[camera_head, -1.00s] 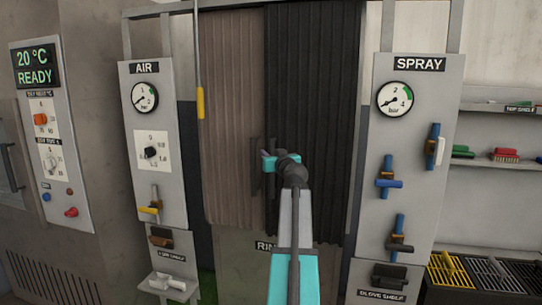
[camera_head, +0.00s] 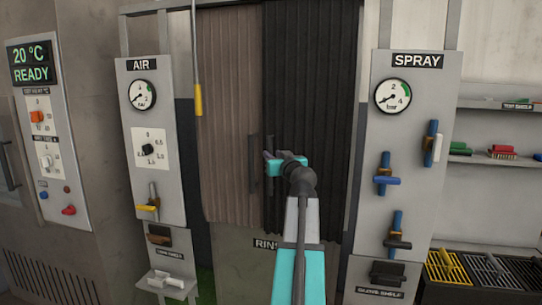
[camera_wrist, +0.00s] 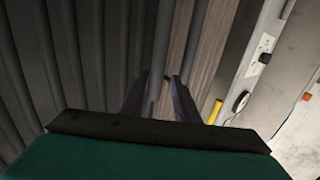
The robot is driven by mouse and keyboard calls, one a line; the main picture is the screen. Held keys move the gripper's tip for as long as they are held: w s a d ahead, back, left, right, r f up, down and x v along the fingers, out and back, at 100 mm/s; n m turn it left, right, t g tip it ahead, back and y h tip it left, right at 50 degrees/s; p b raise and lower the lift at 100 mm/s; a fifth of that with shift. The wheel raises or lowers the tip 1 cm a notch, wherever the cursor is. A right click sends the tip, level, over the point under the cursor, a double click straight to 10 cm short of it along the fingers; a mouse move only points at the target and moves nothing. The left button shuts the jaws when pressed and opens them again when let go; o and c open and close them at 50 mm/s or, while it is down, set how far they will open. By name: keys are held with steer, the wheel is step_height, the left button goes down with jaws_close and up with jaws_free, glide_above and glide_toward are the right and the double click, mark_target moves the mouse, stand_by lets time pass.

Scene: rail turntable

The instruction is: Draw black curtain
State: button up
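The black curtain (camera_head: 312,85) hangs in pleats on the right part of the opening, left of the SPRAY panel. The brown curtain (camera_head: 229,90) hangs on the left part. A dark upright handle (camera_head: 253,165) is at the brown curtain's right edge. My gripper (camera_head: 268,158) is at the black curtain's left edge, at handle height. In the wrist view its two fingers (camera_wrist: 160,90) stand apart, with a grey upright bar (camera_wrist: 158,60) seen between or just beyond them. I cannot tell whether they touch it. My gripper hides part of the black curtain's edge.
The AIR panel (camera_head: 151,115) stands left of the opening and the SPRAY panel (camera_head: 393,150) right of it, both with levers. A yellow-ended pull rod (camera_head: 198,100) hangs before the brown curtain. Shelves with brushes (camera_head: 503,152) are at the far right.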

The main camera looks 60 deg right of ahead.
steer(key=v, duration=0.7)
steer(key=shift+a, duration=0.15)
stand_by(0.5)
